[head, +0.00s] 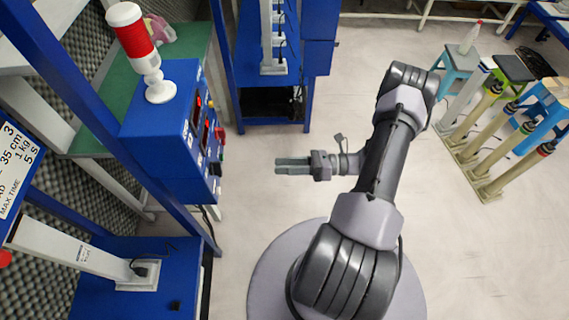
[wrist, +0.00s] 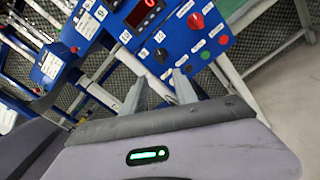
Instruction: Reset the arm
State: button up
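My arm reaches up from its round grey base in the head view, bent at the elbow. My gripper (head: 278,166) points left toward the blue control box (head: 165,125), with a clear gap between them. In the wrist view the two fingers of my gripper (wrist: 160,84) stand apart with nothing between them. The control box (wrist: 205,50) shows beyond them with a red digital display (wrist: 147,17), a red knob (wrist: 196,20) and a green button (wrist: 205,55).
A red and white beacon (head: 134,42) stands on the control box. A blue frame (head: 75,85) rises at left above a blue bench (head: 185,285). Stools (head: 512,68) and pale posts (head: 500,135) stand at right. The floor (head: 245,215) around my gripper is clear.

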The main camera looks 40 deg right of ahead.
dwell(0.3)
jog(key=a+r+n+g+h+b, duration=0.1)
jog(key=a+r+n+g+h, duration=0.1)
jog(key=a+r+n+g, duration=0.35)
jog(key=a+r+n+g+h, duration=0.1)
jog(key=a+r+n+g, duration=0.25)
jog(key=r+n, duration=0.4)
jog(key=s+a+r+n+t+h+b, duration=0.1)
jog(key=s+a+r+n+t+h, duration=0.1)
jog(key=s+a+r+n+h, duration=0.2)
jog(key=s+a+r+n+t+h+b, duration=0.1)
jog(key=s+a+r+n+h, duration=0.4)
jog(key=r+n, duration=0.5)
jog(key=shift+a+r+t+h, duration=0.15)
jog(key=shift+r+t+h, duration=0.15)
jog(key=shift+t, duration=0.3)
